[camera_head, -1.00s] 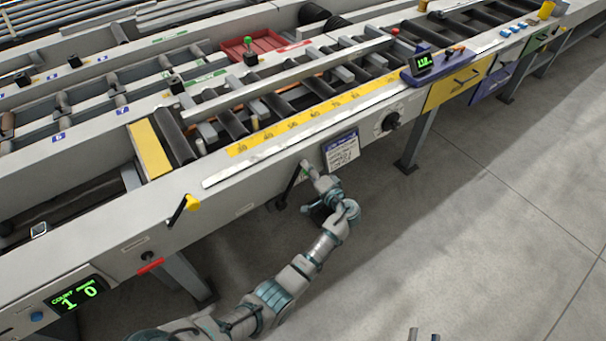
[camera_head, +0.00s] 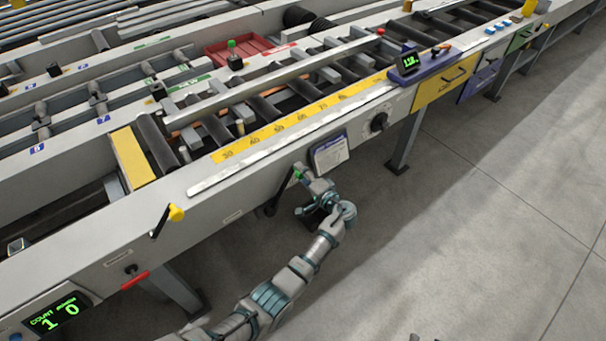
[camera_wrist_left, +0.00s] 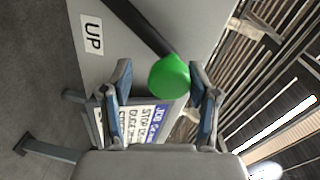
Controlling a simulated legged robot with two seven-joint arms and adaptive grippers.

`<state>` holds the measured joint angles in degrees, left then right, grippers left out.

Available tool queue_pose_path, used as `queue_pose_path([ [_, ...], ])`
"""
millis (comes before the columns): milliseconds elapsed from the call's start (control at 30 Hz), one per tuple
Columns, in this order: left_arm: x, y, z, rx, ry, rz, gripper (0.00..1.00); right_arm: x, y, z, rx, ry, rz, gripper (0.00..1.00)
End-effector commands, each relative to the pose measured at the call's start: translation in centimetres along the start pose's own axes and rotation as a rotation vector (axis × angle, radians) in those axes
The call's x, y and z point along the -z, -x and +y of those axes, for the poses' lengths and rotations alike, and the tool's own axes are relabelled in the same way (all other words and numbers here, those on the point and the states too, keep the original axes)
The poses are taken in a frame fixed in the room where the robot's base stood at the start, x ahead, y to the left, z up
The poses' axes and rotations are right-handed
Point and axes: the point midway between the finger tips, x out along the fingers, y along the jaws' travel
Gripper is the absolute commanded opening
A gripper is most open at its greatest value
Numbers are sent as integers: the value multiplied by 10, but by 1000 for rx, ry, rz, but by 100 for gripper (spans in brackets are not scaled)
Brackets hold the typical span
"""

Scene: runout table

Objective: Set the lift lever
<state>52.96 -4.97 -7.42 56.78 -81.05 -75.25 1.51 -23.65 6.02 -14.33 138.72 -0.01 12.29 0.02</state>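The lift lever, a black bar (camera_head: 273,197) with a green knob (camera_head: 297,174), is on the front face of the runout table (camera_head: 235,197). My left gripper (camera_head: 301,177) is at the knob. In the left wrist view, the green knob (camera_wrist_left: 170,77) lies between the two open fingers (camera_wrist_left: 162,98), close to the right finger with a gap to the left one. I cannot tell whether it touches. The black bar (camera_wrist_left: 145,30) runs up and left from the knob. A white "UP" label (camera_wrist_left: 92,35) is on the panel. Only tiny tips, possibly my right gripper, show at the head view's bottom edge.
Another lever with a yellow knob (camera_head: 176,212) stands farther left, and a red handle (camera_head: 134,280) is below it. A job card (camera_head: 329,153) and a black dial (camera_head: 379,122) are right of the lift lever. The floor in front is clear.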

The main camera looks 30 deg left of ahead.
Motion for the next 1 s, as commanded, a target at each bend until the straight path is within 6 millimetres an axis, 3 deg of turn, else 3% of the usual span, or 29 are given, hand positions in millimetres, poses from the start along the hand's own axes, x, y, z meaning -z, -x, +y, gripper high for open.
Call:
queue_pose_path([
  [367, 0, 10, -2, 2, 4, 0, 63, 3, 2, -1, 1, 1, 4, 40],
  [800, 1, 98, 1, -1, 2, 0, 63, 3, 2, -1, 1, 1, 3, 40],
  [1000, 1, 117, 1, 0, 2, -1, 63, 2, 1, -1, 1, 1, 3, 40],
])
